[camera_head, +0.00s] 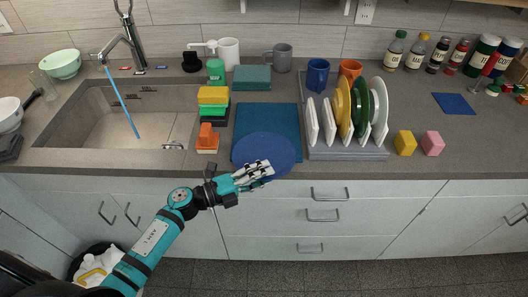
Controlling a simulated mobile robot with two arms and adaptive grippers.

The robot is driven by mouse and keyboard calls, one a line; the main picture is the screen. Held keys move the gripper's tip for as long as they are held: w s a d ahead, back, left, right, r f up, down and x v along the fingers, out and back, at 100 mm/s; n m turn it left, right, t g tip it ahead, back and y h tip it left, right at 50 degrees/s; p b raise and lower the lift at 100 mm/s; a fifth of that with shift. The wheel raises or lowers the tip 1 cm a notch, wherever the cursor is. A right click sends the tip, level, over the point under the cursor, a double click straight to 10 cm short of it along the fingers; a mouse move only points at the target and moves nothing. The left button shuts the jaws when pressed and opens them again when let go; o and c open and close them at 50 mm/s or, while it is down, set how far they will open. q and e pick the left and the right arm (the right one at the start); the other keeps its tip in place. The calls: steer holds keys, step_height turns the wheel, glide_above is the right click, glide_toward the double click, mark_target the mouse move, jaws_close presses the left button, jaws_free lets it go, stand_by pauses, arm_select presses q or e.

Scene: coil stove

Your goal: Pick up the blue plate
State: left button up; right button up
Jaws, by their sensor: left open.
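The blue plate (277,149) lies flat on the grey counter, partly over a dark teal mat (268,117), close to the front edge. My left gripper (264,170) is open and overlaps the plate's front part in the picture. The gripper hides part of the plate's front rim. I cannot tell whether its fingers touch the plate. My right gripper is not in view.
A dish rack (345,155) with several plates stands just right of the mat. Stacked sponges (213,96) and an orange piece (207,138) stand to the left, beside the sink (88,150). Yellow (405,142) and pink (432,143) blocks lie right of the rack.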

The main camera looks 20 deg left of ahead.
arm_select(q)
steer(key=shift+x, duration=0.8)
jaws_close()
steer(key=shift+r, duration=0.1)
